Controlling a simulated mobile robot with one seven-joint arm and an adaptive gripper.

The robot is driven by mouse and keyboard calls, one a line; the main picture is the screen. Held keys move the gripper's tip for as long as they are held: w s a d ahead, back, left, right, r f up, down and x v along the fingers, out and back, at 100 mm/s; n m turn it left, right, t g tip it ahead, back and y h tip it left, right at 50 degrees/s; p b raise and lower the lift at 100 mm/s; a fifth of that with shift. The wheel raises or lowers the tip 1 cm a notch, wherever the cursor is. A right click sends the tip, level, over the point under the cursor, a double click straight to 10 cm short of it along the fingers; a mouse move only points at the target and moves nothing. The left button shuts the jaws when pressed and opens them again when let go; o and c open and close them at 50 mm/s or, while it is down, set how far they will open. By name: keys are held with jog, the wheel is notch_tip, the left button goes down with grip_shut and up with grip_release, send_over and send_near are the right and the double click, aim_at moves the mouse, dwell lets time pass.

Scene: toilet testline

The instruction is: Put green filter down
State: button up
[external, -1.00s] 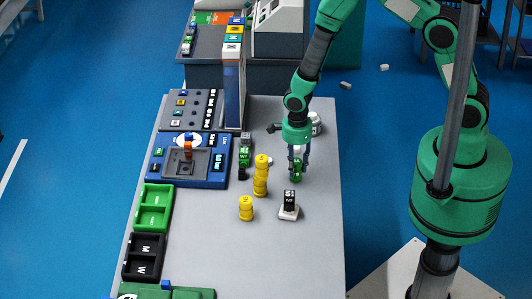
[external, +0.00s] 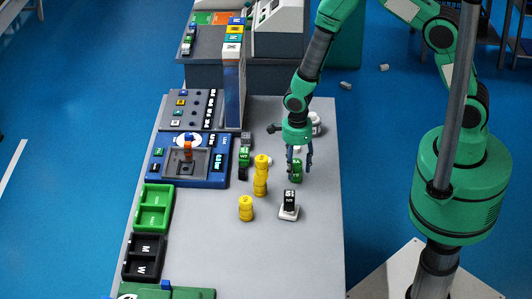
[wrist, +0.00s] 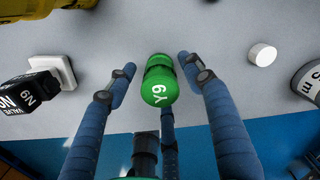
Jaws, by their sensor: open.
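The green filter (external: 297,171) stands on the grey table, right of the stacked yellow pieces. In the wrist view the green filter (wrist: 159,82) shows its rounded green end with white marking, between my fingers. My gripper (external: 299,165) is just above and around it in the external view. In the wrist view my gripper (wrist: 155,70) is open, with a gap between each blue finger and the filter. The filter's lower part is partly hidden in the wrist view.
Yellow stacked pieces (external: 261,176) and a shorter yellow stack (external: 246,208) stand to the left. A black block on a white base (external: 289,205) stands nearer the front. A small white disc (wrist: 262,55) lies right of the filter. The table's front right is clear.

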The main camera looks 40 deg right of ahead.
notch_tip(320, 180, up, 12)
dwell(0.7)
dwell(0.6)
jog(key=shift+r, duration=0.1)
jog(key=s+d+r+n+t, duration=0.1)
jog(key=d+r+n, duration=0.55)
jog(key=r, duration=0.65)
jog(key=s+d+r+n+t, duration=0.1)
jog(key=d+r+n+t, duration=0.15)
jog(key=d+r, duration=0.9)
jog(key=s+d+r+n+t, duration=0.1)
jog(key=s+d+r+n, duration=0.3)
jog(key=s+r, duration=0.4)
jog(key=s+d+r+n+t, duration=0.1)
jog(key=s+d+r+n, duration=0.4)
jog(key=s+r+n, duration=0.2)
jog(key=shift+s+d+r, duration=0.3)
jog(key=shift+s+r, duration=0.2)
jog(key=shift+s, duration=0.4)
